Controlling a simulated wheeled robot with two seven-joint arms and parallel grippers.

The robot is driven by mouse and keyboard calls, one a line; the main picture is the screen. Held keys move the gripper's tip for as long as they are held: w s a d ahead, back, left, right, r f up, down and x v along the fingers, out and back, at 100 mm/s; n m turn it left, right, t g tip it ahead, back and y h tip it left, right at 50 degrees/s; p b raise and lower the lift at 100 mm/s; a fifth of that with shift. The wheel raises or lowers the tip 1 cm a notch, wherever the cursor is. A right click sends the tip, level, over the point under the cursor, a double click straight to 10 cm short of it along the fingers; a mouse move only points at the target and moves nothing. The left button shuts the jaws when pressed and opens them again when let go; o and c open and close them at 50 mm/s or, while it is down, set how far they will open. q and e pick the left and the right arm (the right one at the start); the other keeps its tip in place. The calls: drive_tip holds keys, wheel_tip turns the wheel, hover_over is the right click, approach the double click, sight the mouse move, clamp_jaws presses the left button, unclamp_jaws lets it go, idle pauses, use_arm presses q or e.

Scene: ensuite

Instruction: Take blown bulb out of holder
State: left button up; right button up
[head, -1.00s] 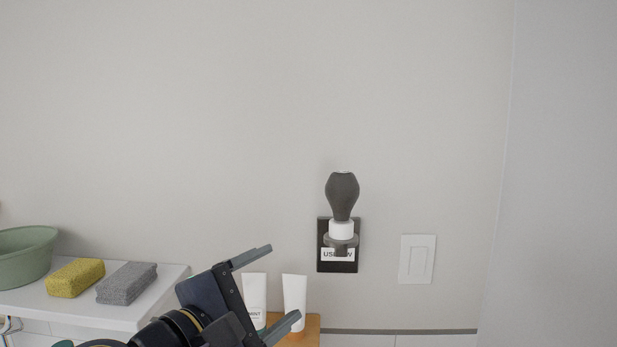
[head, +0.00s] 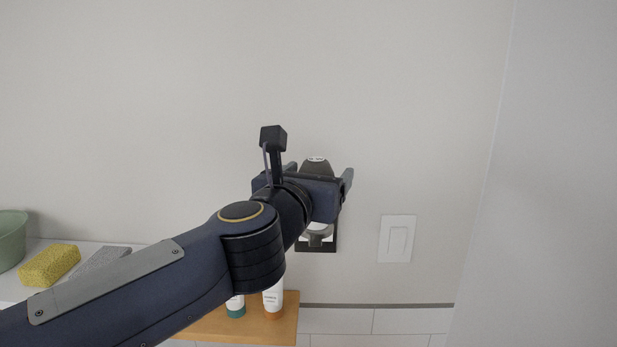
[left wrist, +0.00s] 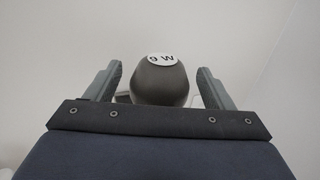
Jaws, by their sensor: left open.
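The blown bulb (head: 317,167) is dark grey and stands upright in its holder (head: 318,238) on the wall. In the head view my left gripper hides the bulb's middle; its top and the white holder part below show. My left gripper (head: 322,172) is open at the bulb, one finger on each side. In the left wrist view the bulb (left wrist: 159,82), with a white "9 W" label on top, sits between the two open fingers (left wrist: 158,85), with a gap on both sides. My right gripper is not in view.
A white switch plate (head: 397,238) is on the wall to the right. Below, two tubes (head: 273,299) stand on a wooden shelf (head: 250,328). A yellow sponge (head: 49,265), a grey sponge (head: 103,258) and a green basin (head: 10,240) are at the left.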

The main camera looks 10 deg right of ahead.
use_arm(q)
drive_tip(key=shift+w+d, duration=0.15)
drive_tip(key=shift+w, duration=0.1)
drive_tip(key=c, duration=1.1)
drive_tip(key=shift+s+d+f+n+t+y+b, duration=0.15)
drive_tip(key=shift+n+t+y+b, duration=0.15)
drive_tip(key=shift+n+y, duration=0.3)
drive_tip(key=shift+n+t+y, duration=0.3)
drive_tip(key=shift+n+y, duration=0.1)
drive_tip(key=shift+y, duration=0.5)
drive_tip(key=shift+a+n+t+y, duration=0.25)
drive_tip(key=shift+n+t+y, duration=0.15)
drive_tip(key=shift+n+y, duration=0.85)
drive_tip(key=shift+m+y, duration=0.25)
drive_tip(key=n+y, duration=0.2)
drive_tip(key=y, duration=0.2)
drive_tip(key=shift+d+n+p, duration=0.1)
drive_tip(key=shift+n+p, duration=0.2)
drive_tip(key=shift+n+y, duration=0.7)
drive_tip(key=shift+y, duration=0.4)
